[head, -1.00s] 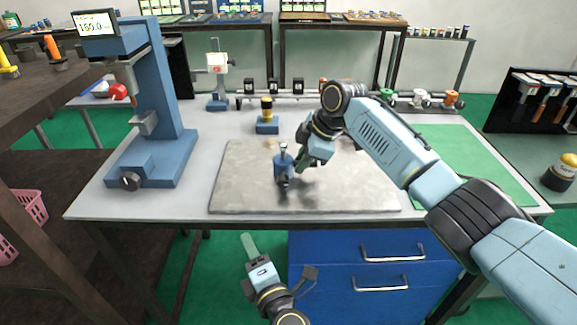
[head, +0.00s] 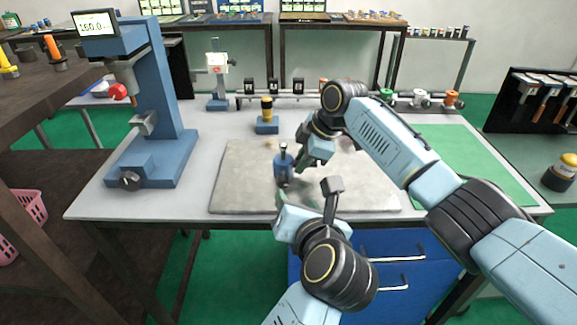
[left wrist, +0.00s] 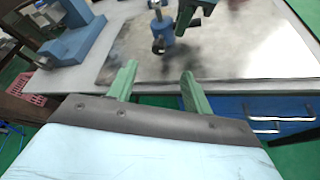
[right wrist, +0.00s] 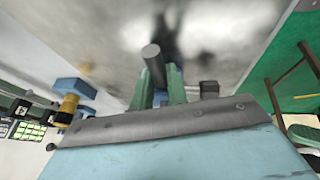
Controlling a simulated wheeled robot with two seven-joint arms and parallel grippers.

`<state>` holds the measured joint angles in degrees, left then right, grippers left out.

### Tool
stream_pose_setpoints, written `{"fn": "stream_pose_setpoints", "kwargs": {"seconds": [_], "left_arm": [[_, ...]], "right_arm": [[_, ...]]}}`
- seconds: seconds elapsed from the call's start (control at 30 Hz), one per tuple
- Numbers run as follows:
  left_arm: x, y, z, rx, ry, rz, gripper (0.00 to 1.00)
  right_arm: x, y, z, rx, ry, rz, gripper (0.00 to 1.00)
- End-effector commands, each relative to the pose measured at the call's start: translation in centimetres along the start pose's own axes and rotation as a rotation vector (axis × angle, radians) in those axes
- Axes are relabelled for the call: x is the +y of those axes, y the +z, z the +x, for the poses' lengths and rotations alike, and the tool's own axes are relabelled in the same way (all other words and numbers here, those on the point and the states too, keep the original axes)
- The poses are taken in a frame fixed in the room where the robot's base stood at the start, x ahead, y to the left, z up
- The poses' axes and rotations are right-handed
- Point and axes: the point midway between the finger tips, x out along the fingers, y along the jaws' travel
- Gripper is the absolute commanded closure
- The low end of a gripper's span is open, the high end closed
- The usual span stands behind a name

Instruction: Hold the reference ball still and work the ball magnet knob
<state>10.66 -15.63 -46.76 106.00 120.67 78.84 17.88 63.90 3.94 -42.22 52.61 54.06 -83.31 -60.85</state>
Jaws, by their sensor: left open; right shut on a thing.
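The reference ball's small blue base (head: 283,167) stands upright on the grey surface plate (head: 235,185), with a short dark post on top. The left wrist view shows this blue base (left wrist: 164,34) with a dark round knob (left wrist: 158,46) on its near side. My right gripper (head: 301,161) is beside it on the right, shut on the reference ball piece; a grey cylinder end (right wrist: 151,52) shows at its fingers in the right wrist view. The ball itself is hard to make out. My left gripper (left wrist: 160,75) is open and empty, in front of the knob and apart from it.
A blue press-like stand with a display (head: 165,110) is at the left. A blue block with a black and yellow top (head: 267,122) stands behind the plate. A rail of fixtures runs along the back. A green mat (head: 470,160) lies at the right.

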Motion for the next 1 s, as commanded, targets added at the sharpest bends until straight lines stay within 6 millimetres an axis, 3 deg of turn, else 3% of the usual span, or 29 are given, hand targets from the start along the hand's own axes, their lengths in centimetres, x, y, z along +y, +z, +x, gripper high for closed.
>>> {"fn": "stream_pose_setpoints", "kwargs": {"seconds": [0.6,1.0], "left_arm": [[0.1,0.0,8.8,0.001,0.003,0.003,0.50],[0.0,-0.1,10.3,0.001,0.001,0.001,0.50]], "right_arm": [[-0.5,-0.1,0.5,0.001,-0.016,-0.002,1.00],[-0.5,-0.2,0.5,0.001,-0.016,-0.002,1.00]]}}
